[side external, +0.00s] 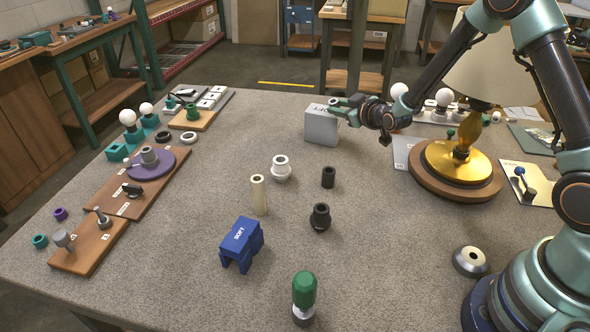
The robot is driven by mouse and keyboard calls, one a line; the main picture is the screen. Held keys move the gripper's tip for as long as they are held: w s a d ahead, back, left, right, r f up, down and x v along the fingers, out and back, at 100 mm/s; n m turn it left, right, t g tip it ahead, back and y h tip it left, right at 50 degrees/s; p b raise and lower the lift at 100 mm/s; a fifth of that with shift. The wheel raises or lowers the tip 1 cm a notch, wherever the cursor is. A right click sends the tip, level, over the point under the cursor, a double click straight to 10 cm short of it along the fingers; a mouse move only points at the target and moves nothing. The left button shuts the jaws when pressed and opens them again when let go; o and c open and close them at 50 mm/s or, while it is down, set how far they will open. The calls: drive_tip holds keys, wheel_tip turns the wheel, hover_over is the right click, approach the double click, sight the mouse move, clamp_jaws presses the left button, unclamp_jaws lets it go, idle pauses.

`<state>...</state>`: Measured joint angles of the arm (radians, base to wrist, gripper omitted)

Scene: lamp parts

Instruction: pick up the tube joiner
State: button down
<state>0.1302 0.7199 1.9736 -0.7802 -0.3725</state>
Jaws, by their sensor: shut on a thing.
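My gripper (343,107) is at the upper middle of the table, coming in from the right. Its fingers are at the upper right edge of a grey block (319,127) with a small mark on its face, and they appear shut on it. The exact contact is too small to make out. A short black tube (328,177), which looks like the tube joiner, stands upright on the table below the block, apart from my gripper. A cream tube (259,195), a white ringed fitting (281,168) and a black ringed fitting (320,217) stand near it.
A blue block marked SOFT (241,244) and a green-topped tool (304,298) stand at the front. Wooden boards with parts (130,187) line the left.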

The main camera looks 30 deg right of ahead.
wheel_tip(320, 180, up, 18)
hover_over(323, 125)
drive_tip(key=d, duration=0.1)
drive_tip(key=f, duration=1.8)
drive_tip(key=shift+s+d+f, duration=0.15)
drive_tip(key=shift+s+f, duration=0.15)
drive_tip(key=shift+f, duration=0.1)
drive_tip(key=shift+f, duration=0.15)
drive_tip(key=c, duration=0.6)
unclamp_jaws()
